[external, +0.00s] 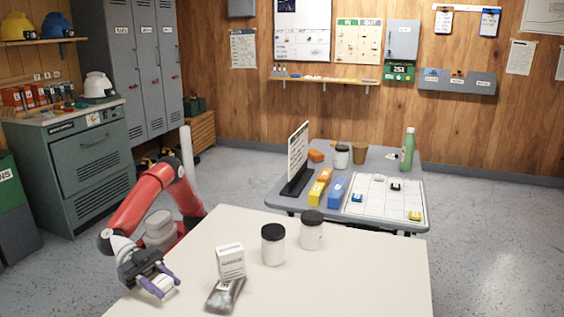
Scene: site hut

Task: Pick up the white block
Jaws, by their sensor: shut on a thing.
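My gripper (159,284) is at the front left edge of the near white table (352,275). Its two purple-tipped fingers are shut on a white block (157,286). The block shows between the fingers, partly hidden by them. I cannot tell whether it touches the table or is held just above it.
On the near table stand a white printed box (231,261), a grey pouch (225,296) and two white jars with black lids (273,247) (312,233). A grey table (378,157) behind holds a sign, coloured boxes and a green bottle (408,150). The near table's right side is clear.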

